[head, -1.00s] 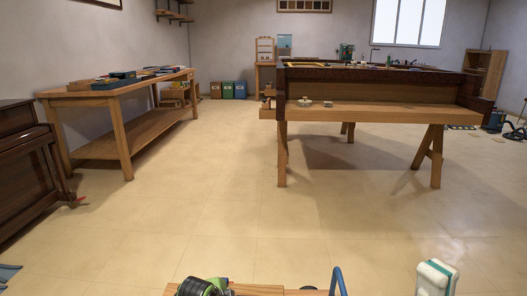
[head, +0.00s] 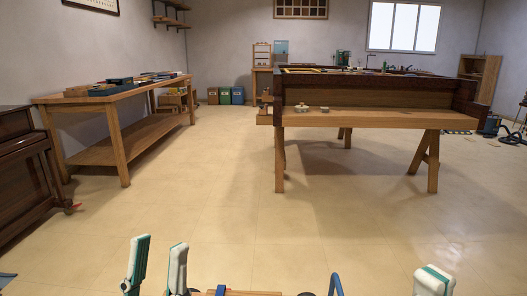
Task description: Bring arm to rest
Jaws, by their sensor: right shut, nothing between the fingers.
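My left gripper (head: 159,242) stands at the bottom left of the head view. Its two white and teal fingers point up with a gap between them and nothing in it. My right gripper (head: 434,278) shows at the bottom right as one white and teal shape. It is shut and holds nothing. Both are in the near foreground, apart from the furniture. The lower parts of both arms are cut off by the bottom edge.
A dark upright piano (head: 22,165) stands at the left edge. Behind it is a wooden workbench (head: 118,140) with several items. A trestle bench (head: 370,118) bears a dark wooden case. A blue curved piece (head: 336,284) shows at the bottom. The floor (head: 210,200) between is clear.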

